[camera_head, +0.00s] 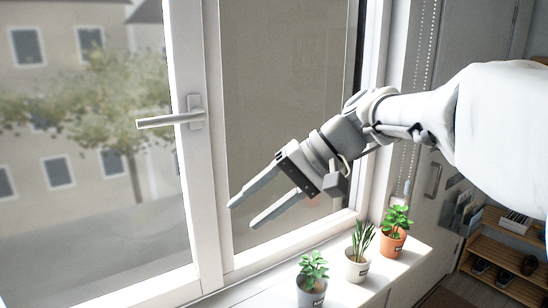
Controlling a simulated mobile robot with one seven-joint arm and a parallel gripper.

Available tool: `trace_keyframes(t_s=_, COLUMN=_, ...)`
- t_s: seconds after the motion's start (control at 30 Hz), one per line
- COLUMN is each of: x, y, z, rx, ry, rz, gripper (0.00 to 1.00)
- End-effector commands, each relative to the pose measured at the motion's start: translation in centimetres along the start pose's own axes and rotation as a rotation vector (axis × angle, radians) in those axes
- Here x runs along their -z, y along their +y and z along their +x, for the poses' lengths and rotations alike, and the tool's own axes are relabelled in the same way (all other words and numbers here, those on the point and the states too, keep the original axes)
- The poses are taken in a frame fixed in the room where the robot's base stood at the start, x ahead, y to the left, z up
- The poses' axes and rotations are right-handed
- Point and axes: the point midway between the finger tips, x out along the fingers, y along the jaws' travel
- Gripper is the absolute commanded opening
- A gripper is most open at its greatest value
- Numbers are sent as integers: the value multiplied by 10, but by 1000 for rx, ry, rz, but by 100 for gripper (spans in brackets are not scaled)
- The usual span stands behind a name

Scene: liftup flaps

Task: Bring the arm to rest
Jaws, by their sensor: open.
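My gripper (241,215) is open and empty, with its two fingers apart and pointing down to the left. It hangs in front of the right window pane (275,85), above the sill (385,268). My white arm (505,125) reaches in from the right edge of the view. Whether the fingers touch the window cannot be told, but no object is between them.
A window handle (165,121) sticks out left of my gripper. Three potted plants stand on the sill: a grey pot (311,291), a white pot (356,267) and an orange pot (392,245). A wooden shelf (500,262) stands at the lower right.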

Motion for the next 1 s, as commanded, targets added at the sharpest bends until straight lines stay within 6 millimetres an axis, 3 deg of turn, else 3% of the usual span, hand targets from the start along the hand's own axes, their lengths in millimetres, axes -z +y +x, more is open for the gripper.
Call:
trace_keyframes(t_s=0.03, x=-16, y=11, z=0, rx=-76, ry=27, rz=1, gripper=52)
trace_keyframes(t_s=0.3, x=-84, y=90, z=-16, rx=-457, ry=188, rz=-12, gripper=52)
trace_keyframes(t_s=0.6, x=-142, y=166, z=-45, rx=-758, ry=368, rz=-99, gripper=52)
trace_keyframes(t_s=0.77, x=-154, y=186, z=-52, rx=-828, ry=416, rz=-138, gripper=52)
trace_keyframes(t_s=1.0, x=-157, y=191, z=-54, rx=-848, ry=430, rz=-149, gripper=52)
